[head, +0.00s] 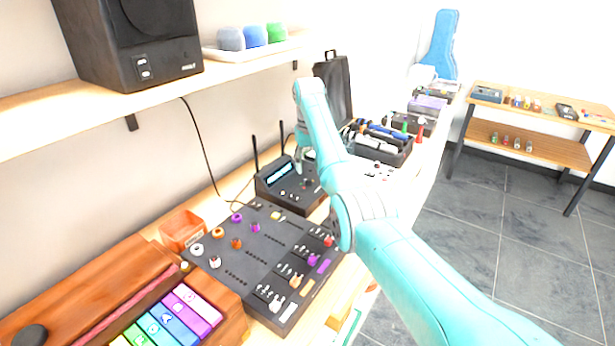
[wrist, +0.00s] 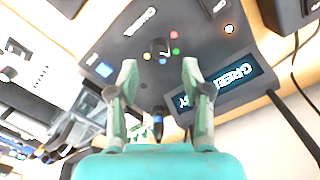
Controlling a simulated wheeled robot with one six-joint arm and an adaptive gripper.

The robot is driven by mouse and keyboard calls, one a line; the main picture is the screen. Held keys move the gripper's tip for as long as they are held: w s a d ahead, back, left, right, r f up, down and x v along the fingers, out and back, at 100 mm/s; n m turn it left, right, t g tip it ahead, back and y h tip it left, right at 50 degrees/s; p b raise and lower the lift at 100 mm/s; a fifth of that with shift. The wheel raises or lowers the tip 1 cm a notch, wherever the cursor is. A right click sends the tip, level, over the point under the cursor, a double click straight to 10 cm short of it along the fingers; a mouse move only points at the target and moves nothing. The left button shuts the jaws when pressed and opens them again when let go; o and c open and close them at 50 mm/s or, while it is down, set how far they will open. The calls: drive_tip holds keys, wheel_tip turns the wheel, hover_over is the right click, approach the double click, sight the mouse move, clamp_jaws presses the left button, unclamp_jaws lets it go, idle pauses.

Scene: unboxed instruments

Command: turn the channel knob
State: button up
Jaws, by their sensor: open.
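The dark radio-like device (head: 268,194) stands on the bench with two antennas and a lit display (head: 279,173). In the wrist view the display (wrist: 228,88) glows cyan, with its lettering partly covered by a finger. A small dark knob (wrist: 159,47) sits on the device's top face, with coloured dots around it. I take it for the channel knob; its exact pointing is too small to tell. My gripper (wrist: 160,70) is open, with its fingers apart and nothing between them, and the knob shows just beyond the fingertips. In the head view my gripper (head: 304,160) is over the device.
A black mixer-like panel (head: 250,262) with several knobs lies in front. An orange box (head: 182,229) stands beside it. A black tray (head: 398,154) with cables and tools is behind my arm. A shelf (head: 160,100) with a speaker (head: 130,45) overhangs the left.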

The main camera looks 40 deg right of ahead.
sight(308, 179)
drive_tip(key=shift+f, duration=2.45)
clamp_jaws()
